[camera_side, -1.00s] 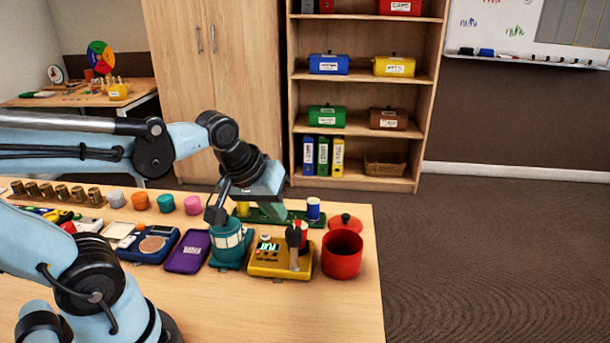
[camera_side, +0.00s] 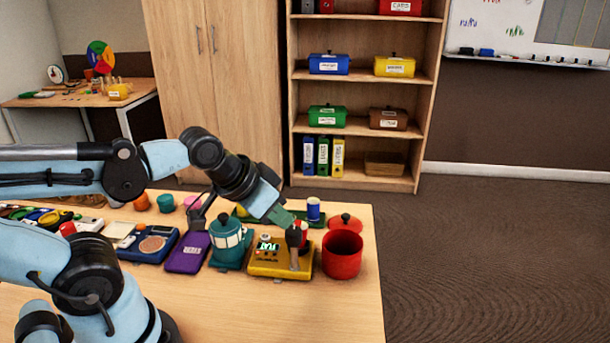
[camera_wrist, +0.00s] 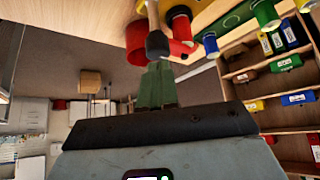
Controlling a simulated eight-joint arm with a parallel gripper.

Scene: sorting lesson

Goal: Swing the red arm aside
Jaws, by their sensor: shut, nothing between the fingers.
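My gripper (camera_side: 291,221) is shut and empty, its green fingers slanting down to the right, close to the dark head of a grey upright lever (camera_side: 295,260) on the right end of the yellow box (camera_side: 265,262). In the wrist view the green fingers (camera_wrist: 157,85) point at the dark end of the lever (camera_wrist: 154,22). I cannot tell whether they touch. A red piece (camera_side: 303,232) shows behind the lever head, and a red cylinder (camera_wrist: 181,26) beside it in the wrist view. Which part is the red arm is not clear.
A red pot (camera_side: 342,257) stands just right of the yellow box, a red lid (camera_side: 345,222) behind it. A blue and white spool (camera_side: 313,210) stands behind. The front of the table is clear.

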